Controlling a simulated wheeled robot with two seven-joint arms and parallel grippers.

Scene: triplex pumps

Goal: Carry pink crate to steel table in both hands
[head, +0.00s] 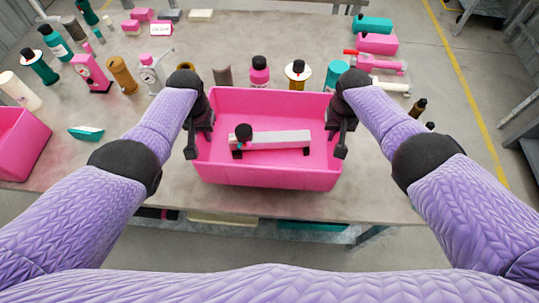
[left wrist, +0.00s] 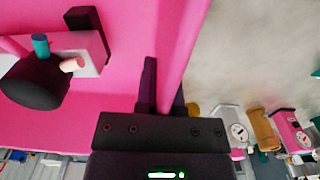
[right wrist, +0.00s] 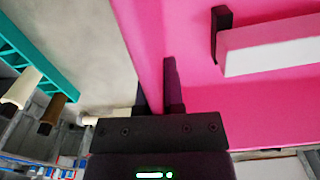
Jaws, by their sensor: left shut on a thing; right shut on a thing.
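The pink crate (head: 265,178) is in the middle of the head view, over the front part of the steel table (head: 385,195). Inside it lies a white block-like part with black feet and a black knob (head: 270,139). My left gripper (head: 200,128) is shut on the crate's left wall; the wall runs between its fingers in the left wrist view (left wrist: 165,90). My right gripper (head: 343,128) is shut on the right wall, as the right wrist view (right wrist: 157,85) also shows. I cannot tell whether the crate's bottom touches the table.
Another pink crate (head: 20,145) stands at the left edge of the table. Bottles, gauges and cylinders line the table behind the held crate, including a pink bottle (head: 260,72) and a teal cylinder (head: 334,74). A teal wedge (head: 86,133) lies at left. The table's right front is bare.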

